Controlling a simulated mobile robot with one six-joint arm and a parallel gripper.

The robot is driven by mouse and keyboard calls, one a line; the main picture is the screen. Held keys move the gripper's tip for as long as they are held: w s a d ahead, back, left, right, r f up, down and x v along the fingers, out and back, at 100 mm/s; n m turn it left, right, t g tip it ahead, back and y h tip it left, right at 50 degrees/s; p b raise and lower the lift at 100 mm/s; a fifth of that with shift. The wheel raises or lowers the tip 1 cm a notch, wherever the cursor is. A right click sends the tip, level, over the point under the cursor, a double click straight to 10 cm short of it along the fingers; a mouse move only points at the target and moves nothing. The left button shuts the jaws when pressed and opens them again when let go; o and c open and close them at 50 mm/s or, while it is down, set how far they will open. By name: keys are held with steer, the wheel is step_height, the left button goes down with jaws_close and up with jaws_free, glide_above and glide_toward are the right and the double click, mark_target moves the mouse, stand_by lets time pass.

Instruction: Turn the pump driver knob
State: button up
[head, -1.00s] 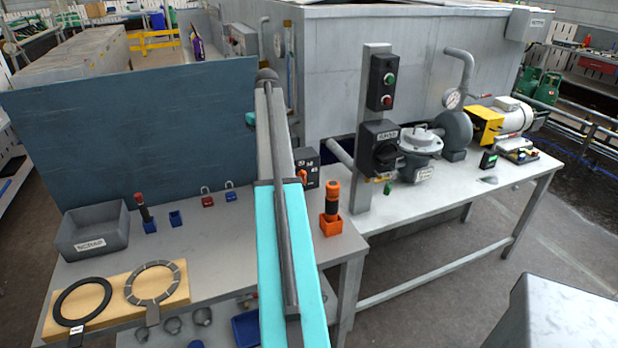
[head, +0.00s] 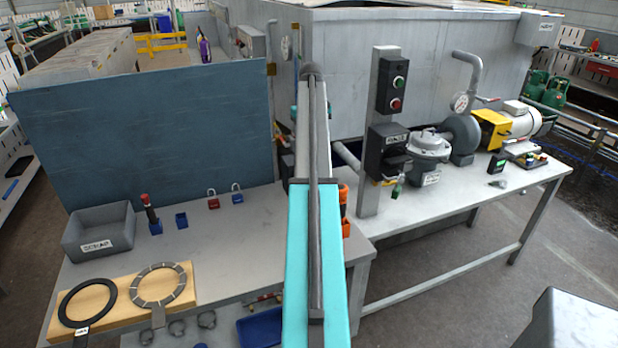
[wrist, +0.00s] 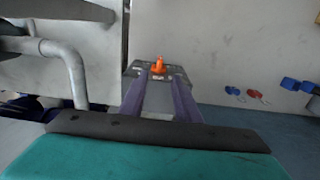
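An orange-and-black tool (head: 345,200) stands partly hidden right of my arm. Red (head: 213,201) and blue (head: 237,196) padlocks, a scrap bin (head: 98,232) and a wooden board with rings (head: 122,290) occupy the left bench. A bent pipe (wrist: 72,70) stands left in the wrist view.

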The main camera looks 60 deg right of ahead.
step_height(320, 180, down, 13)
steer(key=p, duration=0.3)
stand_by(0.5)
